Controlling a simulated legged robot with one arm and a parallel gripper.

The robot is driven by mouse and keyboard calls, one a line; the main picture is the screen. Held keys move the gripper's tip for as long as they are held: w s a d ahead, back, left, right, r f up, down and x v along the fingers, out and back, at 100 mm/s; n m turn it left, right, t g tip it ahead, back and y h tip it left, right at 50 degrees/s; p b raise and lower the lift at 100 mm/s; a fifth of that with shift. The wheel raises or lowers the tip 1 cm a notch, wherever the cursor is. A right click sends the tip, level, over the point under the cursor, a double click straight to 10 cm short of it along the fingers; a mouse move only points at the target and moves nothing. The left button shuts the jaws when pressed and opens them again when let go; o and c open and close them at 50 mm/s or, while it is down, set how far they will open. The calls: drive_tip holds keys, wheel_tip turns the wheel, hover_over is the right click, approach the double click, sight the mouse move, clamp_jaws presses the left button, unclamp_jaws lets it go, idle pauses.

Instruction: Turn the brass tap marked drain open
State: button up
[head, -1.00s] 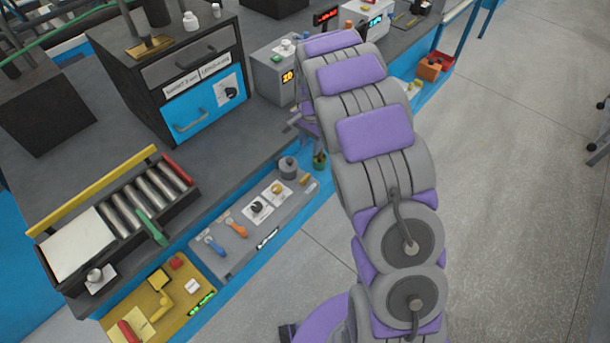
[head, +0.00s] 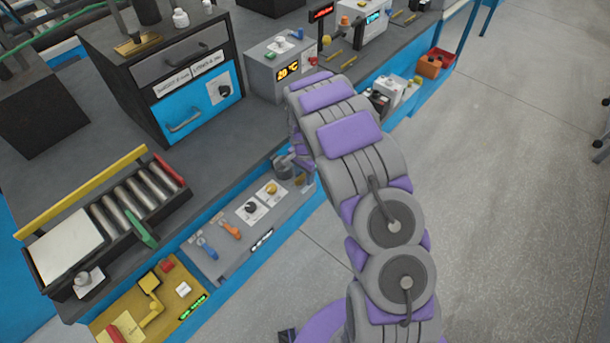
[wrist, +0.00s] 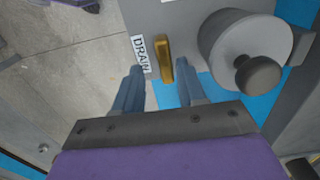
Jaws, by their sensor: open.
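In the wrist view a brass tap handle (wrist: 165,60) stands on a grey panel, beside a white label reading DRAIN (wrist: 139,54). My gripper (wrist: 158,78) is open, with one finger to the left of the handle and the other to its right. The handle's lower end reaches between the fingertips, and I see a gap on both sides. In the head view a small part of the brass tap (head: 299,181) shows beside my wrist. My arm hides most of the gripper there.
Just right of the tap is a grey cylinder with a dark knob (wrist: 258,76), close to the right finger. In the head view, the grey panel (head: 222,260) also carries blue and orange levers and two knobs. Open floor lies to the right.

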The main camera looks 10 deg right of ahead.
drive_tip(key=a, duration=0.2)
drive_tip(key=shift+a, duration=0.4)
drive_tip(key=shift+c, duration=0.9)
drive_tip(key=shift+d+f, duration=0.1)
drive_tip(key=shift+d, duration=0.85)
drive_tip(key=c, duration=0.4)
clamp_jaws()
drive_tip(key=shift+a, duration=0.3)
